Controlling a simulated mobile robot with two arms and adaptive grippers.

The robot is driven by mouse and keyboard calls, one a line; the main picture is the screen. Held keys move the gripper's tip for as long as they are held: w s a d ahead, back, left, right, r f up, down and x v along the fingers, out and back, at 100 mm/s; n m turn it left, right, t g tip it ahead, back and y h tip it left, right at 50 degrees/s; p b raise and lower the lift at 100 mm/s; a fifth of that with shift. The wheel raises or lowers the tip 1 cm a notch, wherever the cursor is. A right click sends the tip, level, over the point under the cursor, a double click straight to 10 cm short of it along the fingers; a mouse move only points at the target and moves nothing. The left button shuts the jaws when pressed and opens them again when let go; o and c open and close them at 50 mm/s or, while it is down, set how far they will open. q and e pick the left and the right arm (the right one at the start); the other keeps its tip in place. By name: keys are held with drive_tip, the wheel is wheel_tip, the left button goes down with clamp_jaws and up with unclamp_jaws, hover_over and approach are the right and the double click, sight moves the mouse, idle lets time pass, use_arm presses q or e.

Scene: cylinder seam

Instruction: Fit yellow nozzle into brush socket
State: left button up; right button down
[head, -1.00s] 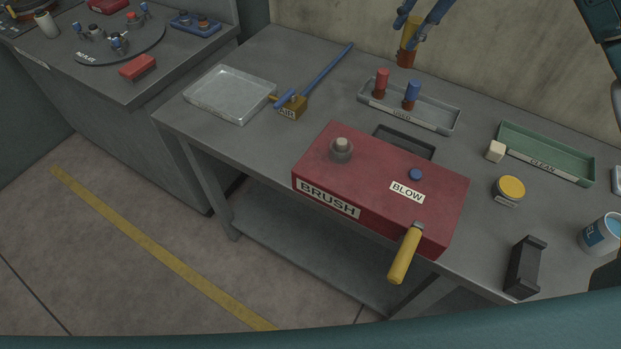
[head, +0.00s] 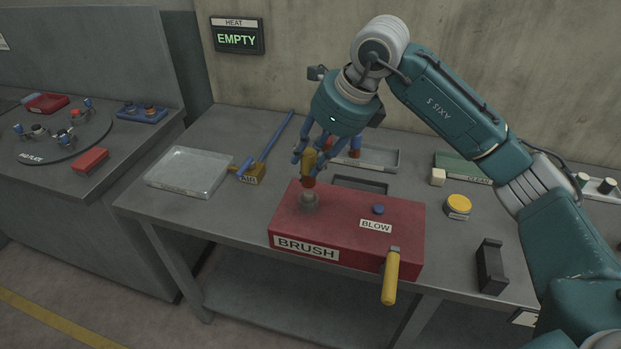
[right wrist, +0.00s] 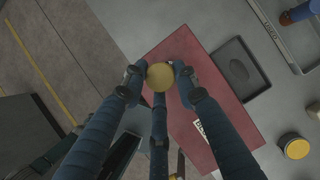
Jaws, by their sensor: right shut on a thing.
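My right gripper (head: 310,158) has blue fingers shut on the yellow nozzle (head: 309,163), which is upright with its red-brown lower end down. The brush socket (head: 309,203) is a grey round fitting on top of the red BRUSH box (head: 345,222), at its left end. The nozzle is right over the socket; I cannot tell whether its tip touches it. In the right wrist view the nozzle's round yellow top (right wrist: 160,76) sits between the three fingers (right wrist: 158,80) and hides the socket. My left gripper is not in view.
Behind the box, the USED tray (head: 380,158) holds a blue nozzle (head: 355,147) and a red one, partly hidden by my gripper. A yellow-handled lever (head: 390,278) hangs at the box front. A yellow-lidded jar (head: 458,206) stands right.

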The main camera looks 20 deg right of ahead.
sight(311, 186)
wheel_tip(311, 186, down, 3)
drive_tip(key=shift+f, duration=0.15)
wheel_tip(311, 186, down, 4)
drive_tip(key=shift+r+p, duration=0.15)
drive_tip(key=shift+p, duration=0.55)
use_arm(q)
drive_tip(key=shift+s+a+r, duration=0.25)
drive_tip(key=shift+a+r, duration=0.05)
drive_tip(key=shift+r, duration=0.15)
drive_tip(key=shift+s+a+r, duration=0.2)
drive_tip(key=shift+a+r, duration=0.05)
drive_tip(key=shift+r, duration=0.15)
use_arm(e)
drive_tip(key=shift+f, duration=0.25)
drive_tip(key=c, duration=1.3)
unclamp_jaws()
drive_tip(key=shift+c, duration=0.2)
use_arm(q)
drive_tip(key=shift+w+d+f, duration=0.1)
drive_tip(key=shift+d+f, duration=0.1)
